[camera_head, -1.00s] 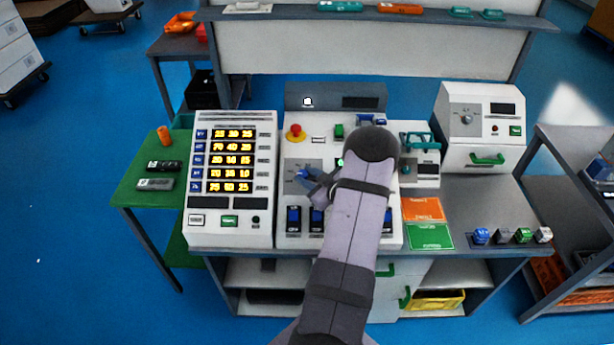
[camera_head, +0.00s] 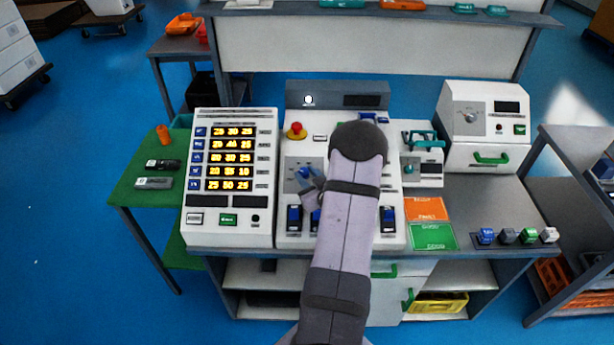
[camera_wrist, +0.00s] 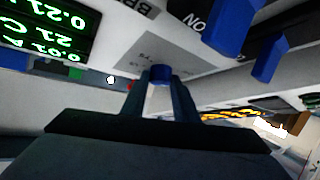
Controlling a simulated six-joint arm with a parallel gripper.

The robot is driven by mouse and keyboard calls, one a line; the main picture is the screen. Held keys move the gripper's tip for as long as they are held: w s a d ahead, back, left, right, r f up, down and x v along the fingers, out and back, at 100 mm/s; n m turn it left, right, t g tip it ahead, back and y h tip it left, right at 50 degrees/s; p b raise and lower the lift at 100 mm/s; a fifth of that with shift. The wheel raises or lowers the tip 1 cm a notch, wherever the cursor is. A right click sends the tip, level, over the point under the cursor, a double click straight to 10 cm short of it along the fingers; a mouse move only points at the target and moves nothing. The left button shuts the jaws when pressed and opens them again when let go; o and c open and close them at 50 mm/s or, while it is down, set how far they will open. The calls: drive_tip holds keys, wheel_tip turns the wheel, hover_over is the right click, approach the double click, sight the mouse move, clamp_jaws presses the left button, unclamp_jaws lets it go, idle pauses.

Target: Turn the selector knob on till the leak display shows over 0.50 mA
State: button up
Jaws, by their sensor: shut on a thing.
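The blue selector knob (camera_head: 304,172) stands on a grey plate (camera_head: 291,184) on the white middle console. In the wrist view, the knob (camera_wrist: 160,72) is between my two fingertips. My gripper (camera_head: 309,181) is shut on it; in the wrist view the fingers (camera_wrist: 160,82) touch its sides. A dark display with green digits (camera_wrist: 45,30) shows upside down at the upper left of the wrist view. One line reads about 0.21, with its unit cut off; another reads about 0.01 A. I cannot tell which is the leak line. My arm hides this display in the head view.
Blue rocker switches (camera_head: 294,217) stand just in front of the knob. A red emergency button (camera_head: 296,131) is behind it. A panel with yellow digits (camera_head: 230,158) stands left. A small teal-handled device (camera_head: 423,170) and orange and green cards (camera_head: 426,209) lie right.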

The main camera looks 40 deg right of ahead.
drive_tip(key=o, duration=1.1)
drive_tip(key=shift+c, duration=0.2)
drive_tip(key=shift+s, duration=0.1)
drive_tip(key=shift+s+a+r+b, duration=0.2)
drive_tip(key=shift+s+b, duration=0.15)
drive_tip(key=shift+s, duration=0.2)
drive_tip(key=shift+b+v, duration=0.9)
drive_tip(key=shift+v, duration=2.1)
drive_tip(key=shift+r, duration=0.1)
drive_tip(key=shift+w, duration=0.1)
